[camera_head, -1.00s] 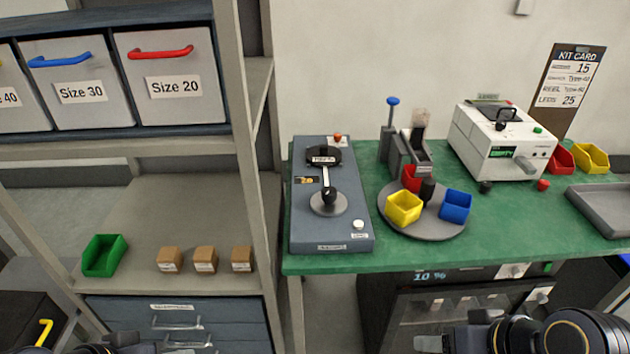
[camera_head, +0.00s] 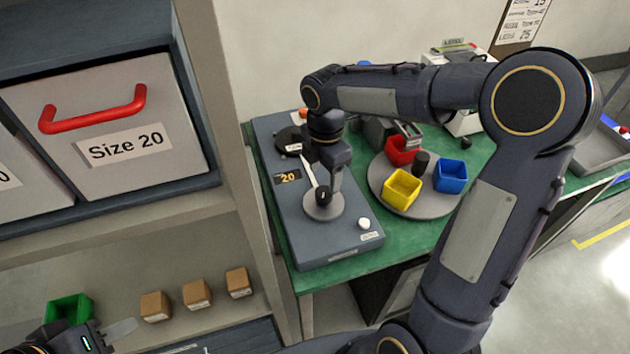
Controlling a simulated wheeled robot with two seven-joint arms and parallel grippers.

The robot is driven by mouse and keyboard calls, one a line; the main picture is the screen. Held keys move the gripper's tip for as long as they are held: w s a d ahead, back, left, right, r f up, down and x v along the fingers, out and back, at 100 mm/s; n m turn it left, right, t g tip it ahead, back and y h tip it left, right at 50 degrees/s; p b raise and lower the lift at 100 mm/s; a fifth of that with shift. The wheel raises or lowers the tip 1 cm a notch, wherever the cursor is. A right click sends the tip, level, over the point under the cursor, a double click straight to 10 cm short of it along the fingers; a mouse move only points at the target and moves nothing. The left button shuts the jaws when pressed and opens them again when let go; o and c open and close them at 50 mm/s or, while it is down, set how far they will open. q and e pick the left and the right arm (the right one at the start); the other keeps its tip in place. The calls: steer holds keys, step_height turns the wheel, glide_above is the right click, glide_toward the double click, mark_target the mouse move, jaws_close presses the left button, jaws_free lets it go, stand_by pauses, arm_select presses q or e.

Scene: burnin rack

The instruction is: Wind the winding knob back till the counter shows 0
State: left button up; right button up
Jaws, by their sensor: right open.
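The blue-grey winding unit (camera_head: 338,243) lies on the green bench top. Its counter (camera_head: 288,177) reads 20 in amber digits. The black winding knob (camera_head: 323,197) stands on a round grey disc (camera_head: 325,211) near the front of the unit. My right gripper (camera_head: 325,187) points down at the knob from above, its fingers open and close beside it; I cannot tell if they touch it. My right arm hides part of the unit's back.
A round tray (camera_head: 418,211) with yellow (camera_head: 402,188), red and blue bins is right of the unit. A white button (camera_head: 364,224) sits on the unit's front. The shelf post (camera_head: 225,110) stands close on the left. Small brown boxes (camera_head: 197,294) lie on the shelf.

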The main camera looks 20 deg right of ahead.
mark_target(324, 192)
step_height(324, 192, down, 6)
steer(key=shift+f, duration=0.15)
steer(key=shift+c, duration=0.3)
steer(key=c, duration=0.9)
